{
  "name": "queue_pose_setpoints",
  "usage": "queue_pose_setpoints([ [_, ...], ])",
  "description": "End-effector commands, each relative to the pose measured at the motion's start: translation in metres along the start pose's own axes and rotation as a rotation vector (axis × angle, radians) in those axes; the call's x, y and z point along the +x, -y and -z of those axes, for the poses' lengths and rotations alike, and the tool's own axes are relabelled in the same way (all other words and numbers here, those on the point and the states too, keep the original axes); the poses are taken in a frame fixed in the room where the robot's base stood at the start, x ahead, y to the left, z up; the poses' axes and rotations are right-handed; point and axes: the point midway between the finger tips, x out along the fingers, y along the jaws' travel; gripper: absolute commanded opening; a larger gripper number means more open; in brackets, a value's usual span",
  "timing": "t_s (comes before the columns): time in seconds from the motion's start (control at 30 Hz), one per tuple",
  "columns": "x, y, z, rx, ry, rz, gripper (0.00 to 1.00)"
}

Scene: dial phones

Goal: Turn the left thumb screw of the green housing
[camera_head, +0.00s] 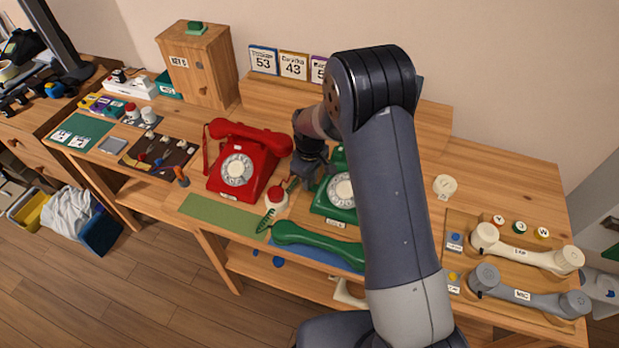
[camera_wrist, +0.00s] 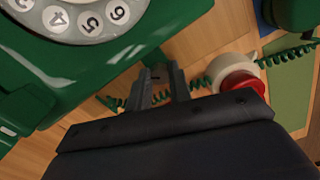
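The green phone housing (camera_head: 332,204) with its white dial stands right of the red phone, partly hidden by my arm. In the wrist view the green housing (camera_wrist: 120,62) fills the upper left, with part of its dial above. My gripper (camera_head: 304,178) is low at the housing's left side. In the wrist view my gripper (camera_wrist: 158,76) has its two fingers a short gap apart, close beside the housing's side. A small dark shape shows between the fingertips; I cannot tell whether it is the left thumb screw. The gripper holds nothing that I can make out.
A red-topped white button (camera_wrist: 237,80) and a green coiled cord (camera_wrist: 290,54) are close to the fingers. The red phone (camera_head: 245,165) stands to the left. The green handset (camera_head: 318,245) lies in front on a blue mat.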

Motion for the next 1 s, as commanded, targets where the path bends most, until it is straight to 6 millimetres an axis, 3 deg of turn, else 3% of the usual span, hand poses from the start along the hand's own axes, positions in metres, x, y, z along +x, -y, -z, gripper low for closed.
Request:
queue_pose_setpoints([
  [0.2,-0.0002,0.0000,0.0000,0.000,0.000,0.000,0.00],
  [0.57,0.0014,-0.0001,0.0002,-0.058,-0.001,-0.002,0.00],
  [1.0,0.0015,-0.0002,0.0003,-0.345,-0.001,-0.009,0.00],
])
